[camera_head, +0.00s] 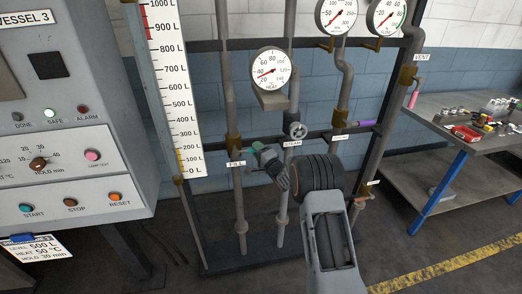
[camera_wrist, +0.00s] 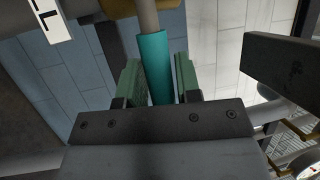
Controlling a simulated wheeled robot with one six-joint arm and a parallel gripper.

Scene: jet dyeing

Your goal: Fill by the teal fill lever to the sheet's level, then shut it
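The teal fill lever (camera_wrist: 157,68) shows in the wrist view between the two green-padded fingers of my gripper (camera_wrist: 160,85), with narrow gaps beside it. In the head view my gripper (camera_head: 262,155) is beside the FILL label (camera_head: 236,163) and its pipe, and the lever is mostly hidden there. The level gauge (camera_head: 178,90) runs from 0 to 1000 L; a yellow band shows near its bottom, but I cannot tell if it is liquid. The sheet (camera_head: 38,246) reads level 500 L, heat 50 °C, hold 30 min.
A purple lever (camera_head: 367,122) and a pink VENT lever (camera_head: 413,98) are farther right. The control panel (camera_head: 75,130) stands left, with its SAFE lamp (camera_head: 50,113) green. A workbench (camera_head: 450,135) is at right.

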